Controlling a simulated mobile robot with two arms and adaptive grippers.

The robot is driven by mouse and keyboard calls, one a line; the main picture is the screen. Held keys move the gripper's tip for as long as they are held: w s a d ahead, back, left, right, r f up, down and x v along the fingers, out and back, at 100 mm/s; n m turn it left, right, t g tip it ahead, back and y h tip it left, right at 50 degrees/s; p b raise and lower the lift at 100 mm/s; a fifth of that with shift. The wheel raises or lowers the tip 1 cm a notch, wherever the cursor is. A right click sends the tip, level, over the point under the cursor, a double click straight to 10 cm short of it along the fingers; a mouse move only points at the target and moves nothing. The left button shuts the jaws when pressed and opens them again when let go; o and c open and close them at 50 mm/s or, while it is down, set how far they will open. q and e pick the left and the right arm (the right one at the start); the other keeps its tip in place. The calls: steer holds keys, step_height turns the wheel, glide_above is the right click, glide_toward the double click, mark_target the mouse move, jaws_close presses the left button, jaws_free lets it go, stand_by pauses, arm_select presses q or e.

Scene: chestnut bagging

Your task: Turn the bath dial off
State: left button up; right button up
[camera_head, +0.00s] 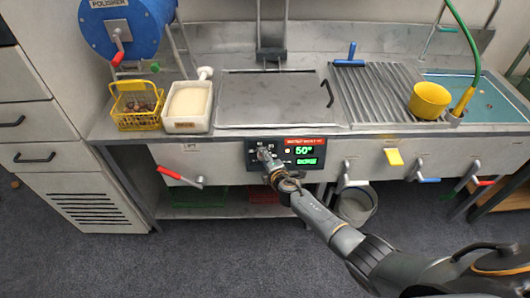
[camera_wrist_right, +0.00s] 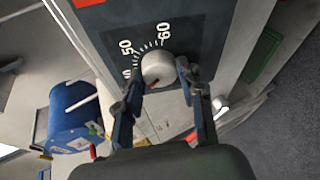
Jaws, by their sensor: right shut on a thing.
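The bath dial (camera_wrist_right: 157,67) is a round pale grey knob on a dark panel (camera_head: 310,153) on the bench front. White scale numbers 50 and 60 show around it, with a red mark on its lower edge in the right wrist view. The panel's display (camera_head: 304,151) reads 50° in green, with a smaller green line below it. My right gripper (camera_wrist_right: 160,82) is at the dial, its two fingers on either side of the knob and shut on it. In the head view the right gripper (camera_head: 268,158) covers the dial. My left gripper is out of view.
A closed metal lid (camera_head: 270,98) covers the bath above the panel. A yellow basket (camera_head: 138,105) of chestnuts and a white tub (camera_head: 188,106) stand to its left. A red-handled lever (camera_head: 180,178) sticks out left of the panel; a yellow tag (camera_head: 393,157) hangs right.

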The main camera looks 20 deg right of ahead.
steer(key=shift+w+a+r+n+g+h+p, duration=0.1)
steer(key=shift+n+g+h+p, duration=0.8)
steer(key=shift+n, duration=1.35)
steer(key=shift+s+a+n+g+h+p, duration=0.15)
steer(key=shift+n+g+h+p, duration=0.25)
steer(key=shift+n+p, duration=1.35)
steer(key=shift+w+a+r+n+g+h+p, duration=0.15)
steer(key=shift+n+g+h+p, duration=0.5)
steer(key=shift+n, duration=2.05)
steer(key=shift+f+n+h+b, duration=0.15)
steer(key=shift+n+h+b, duration=0.25)
steer(key=shift+n, duration=0.4)
steer(key=o, duration=1.2)
steer(key=shift+c, duration=0.2)
